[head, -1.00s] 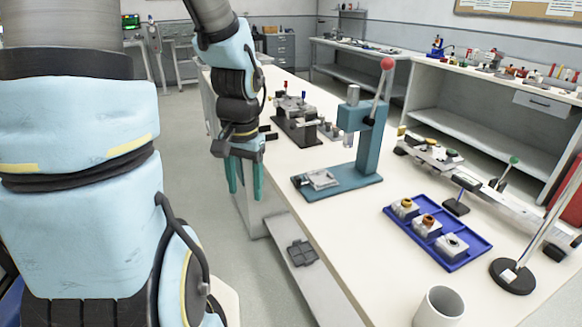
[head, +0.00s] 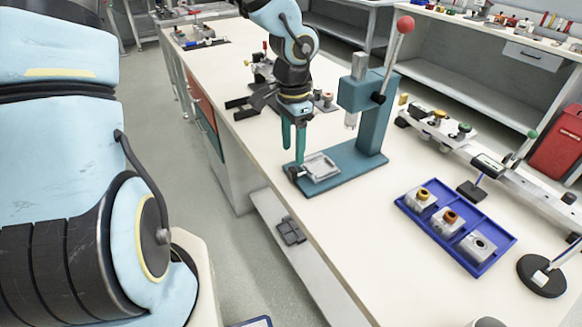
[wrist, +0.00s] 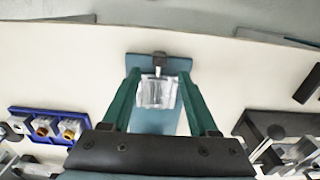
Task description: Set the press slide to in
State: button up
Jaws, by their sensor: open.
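The teal press (head: 371,115) stands on the bench, with a red-knobbed lever raised and its ram above the base. The silver press slide (head: 321,167) lies at the front end of the press base, below and in front of the ram. A small dark handle sticks out at its front end. In the wrist view the slide (wrist: 157,91) appears between the fingers, with its dark handle (wrist: 160,62) beyond it. My gripper (head: 293,160) is open and points down over the front of the slide, near the handle. I cannot tell whether a finger touches it.
A blue tray (head: 490,262) with several grey blocks lies to the right. A rail fixture (head: 470,150) and a round-based stand (head: 541,276) are farther right. A dark fixture (head: 262,70) stands behind my gripper.

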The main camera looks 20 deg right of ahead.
aim_at(293, 169)
notch_tip(293, 169, down, 7)
jog(key=shift+f, duration=0.15)
jog(key=shift+c, duration=0.2)
grip_shut()
dwell(0.4)
dwell(0.9)
